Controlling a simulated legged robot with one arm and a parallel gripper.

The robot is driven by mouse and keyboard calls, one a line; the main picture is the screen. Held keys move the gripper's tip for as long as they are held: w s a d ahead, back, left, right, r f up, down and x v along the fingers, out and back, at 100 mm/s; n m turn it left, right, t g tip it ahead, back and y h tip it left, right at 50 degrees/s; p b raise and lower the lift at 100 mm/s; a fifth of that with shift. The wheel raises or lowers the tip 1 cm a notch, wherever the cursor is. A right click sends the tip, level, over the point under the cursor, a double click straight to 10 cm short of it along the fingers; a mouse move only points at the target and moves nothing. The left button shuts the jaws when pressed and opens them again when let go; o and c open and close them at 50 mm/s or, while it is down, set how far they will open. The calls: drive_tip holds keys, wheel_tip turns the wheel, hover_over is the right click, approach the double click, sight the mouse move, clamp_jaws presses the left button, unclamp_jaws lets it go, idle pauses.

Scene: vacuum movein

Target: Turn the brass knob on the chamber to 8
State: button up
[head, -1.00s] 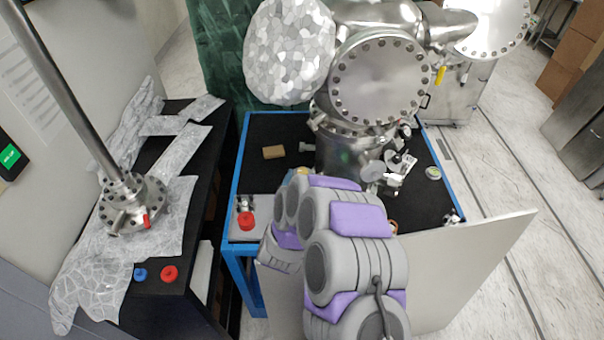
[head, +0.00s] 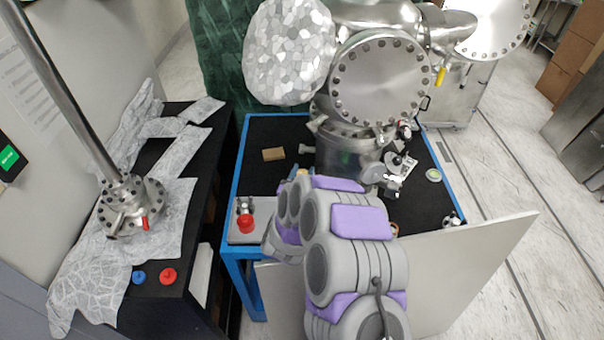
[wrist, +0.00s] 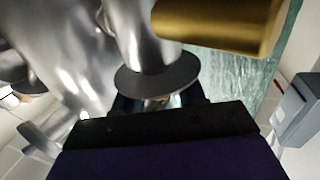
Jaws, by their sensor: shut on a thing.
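The brass knob (wrist: 215,28) fills the upper right of the wrist view as a large gold cylinder, close to the camera. My gripper (wrist: 165,125) shows as a dark bar on a purple body along the bottom of that view. In the head view a small brass-coloured patch (head: 302,172) shows just beyond my arm, which hides most of the gripper area. The steel chamber (head: 345,150) stands on the blue-framed table. The number on the knob's scale cannot be read.
The blue-framed table (head: 236,180) has a black top with a tan block (head: 273,154) and small fittings. A pale panel (head: 470,255) leans at its front right. The black bench (head: 165,305) at left bears foil and a flanged steel tube (head: 130,205).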

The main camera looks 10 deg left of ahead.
drive_tip(key=shift+c, duration=1.3)
drive_tip(key=shift+a+n+y+p, duration=0.1)
drive_tip(key=shift+n+y+p, duration=0.3)
drive_tip(key=shift+y, duration=0.2)
drive_tip(key=o, duration=0.9)
drive_tip(key=shift+o, duration=0.2)
drive_tip(key=shift+s, duration=0.15)
drive_tip(key=s+p, duration=0.1)
drive_tip(key=s, duration=1)
drive_tip(key=shift+s+d+p, duration=0.25)
drive_tip(key=shift+s+p, duration=0.1)
drive_tip(key=shift+f, duration=0.1)
